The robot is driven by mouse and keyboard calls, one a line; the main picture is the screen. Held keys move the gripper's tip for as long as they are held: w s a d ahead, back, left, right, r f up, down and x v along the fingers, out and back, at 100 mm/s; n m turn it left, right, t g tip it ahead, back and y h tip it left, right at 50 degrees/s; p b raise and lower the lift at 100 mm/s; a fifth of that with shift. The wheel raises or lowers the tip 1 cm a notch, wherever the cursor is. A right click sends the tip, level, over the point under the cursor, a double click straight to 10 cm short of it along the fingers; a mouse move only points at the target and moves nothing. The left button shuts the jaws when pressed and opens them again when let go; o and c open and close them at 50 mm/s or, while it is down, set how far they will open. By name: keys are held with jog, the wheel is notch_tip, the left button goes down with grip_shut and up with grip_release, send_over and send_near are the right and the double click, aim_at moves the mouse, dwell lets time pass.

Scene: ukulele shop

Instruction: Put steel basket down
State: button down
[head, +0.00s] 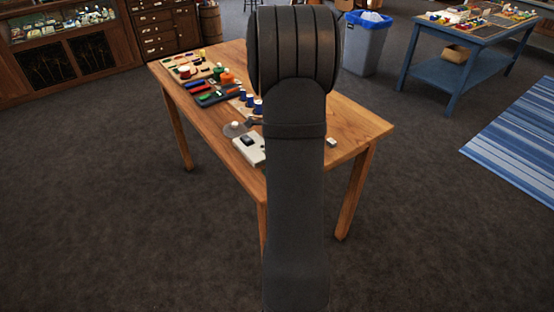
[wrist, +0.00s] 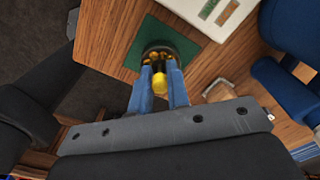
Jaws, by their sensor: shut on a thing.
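In the wrist view, a small dark, round steel basket (wrist: 147,51) with yellow-gold pieces in it is at the tips of my gripper (wrist: 160,72). The two blue fingers are shut on its near side. A yellow rounded thing (wrist: 160,84) shows between the fingers; I cannot tell whether it belongs to the basket. The basket is over a green mat (wrist: 196,50) on the wooden table (wrist: 107,45). I cannot tell whether it touches the mat. In the head view my arm hides my gripper and the basket.
In the wrist view a white tray (wrist: 238,8) lies beyond the mat, and a small pale item (wrist: 218,85) is to the right. In the head view the table (head: 345,118) holds several coloured items at its far left, blue cups (head: 258,106) and a white device (head: 247,152).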

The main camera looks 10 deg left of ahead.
jog(key=shift+f, duration=0.1)
jog(key=c, duration=1.4)
grip_release()
notch_tip(320, 180, up, 12)
jog(key=shift+r, duration=0.15)
jog(key=shift+f, duration=4.2)
jog(key=shift+f, duration=0.1)
